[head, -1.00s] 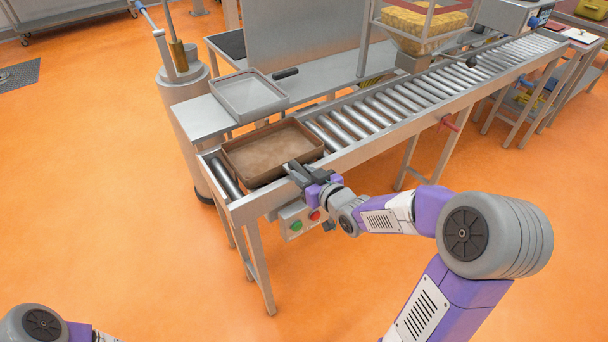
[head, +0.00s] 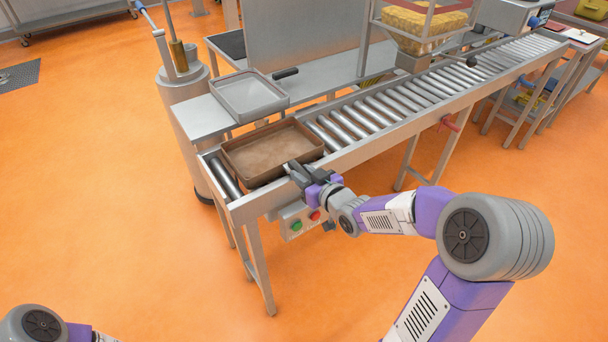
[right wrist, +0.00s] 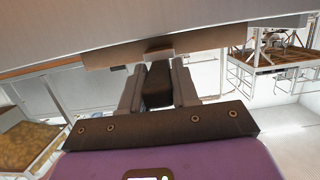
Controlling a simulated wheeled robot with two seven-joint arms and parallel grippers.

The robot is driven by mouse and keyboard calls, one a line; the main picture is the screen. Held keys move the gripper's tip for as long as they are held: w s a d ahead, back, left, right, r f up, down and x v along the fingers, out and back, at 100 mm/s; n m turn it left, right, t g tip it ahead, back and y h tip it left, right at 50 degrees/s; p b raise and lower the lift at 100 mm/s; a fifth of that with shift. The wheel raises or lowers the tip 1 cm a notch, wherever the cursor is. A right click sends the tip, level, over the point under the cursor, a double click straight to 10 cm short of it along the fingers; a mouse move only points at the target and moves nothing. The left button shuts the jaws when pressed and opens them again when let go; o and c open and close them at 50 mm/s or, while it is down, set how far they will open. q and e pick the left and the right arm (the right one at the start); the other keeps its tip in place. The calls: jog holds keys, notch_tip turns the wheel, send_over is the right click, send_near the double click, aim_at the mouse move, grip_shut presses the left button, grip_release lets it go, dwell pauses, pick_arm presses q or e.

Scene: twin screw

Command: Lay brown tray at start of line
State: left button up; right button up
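The brown tray (head: 262,168) is a shallow open box with a flat brown inside. It sits level over the rollers at the near left end of the roller line. My right gripper (head: 290,170) is at its near right side. In the right wrist view, the two grey fingers (right wrist: 158,85) stand close on both sides of a dark brown part under the tray's edge (right wrist: 205,40), with little or no gap. The fingertips are partly hidden by the tray. My left gripper is out of view; only part of that arm shows at the bottom left.
The roller line (head: 385,105) runs from the tray to the far right, with clear rollers beside the tray. A grey tray (head: 248,95) lies on the side table behind it. A control box (head: 298,219) with green and red buttons hangs below. A hopper of yellow pieces (head: 425,25) stands over the line.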

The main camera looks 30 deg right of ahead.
jog(key=o, duration=0.5)
jog(key=shift+f, duration=0.1)
jog(key=shift+s, duration=0.15)
jog(key=p+v, duration=0.2)
jog(key=v, duration=0.5)
jog(key=shift+s, duration=0.15)
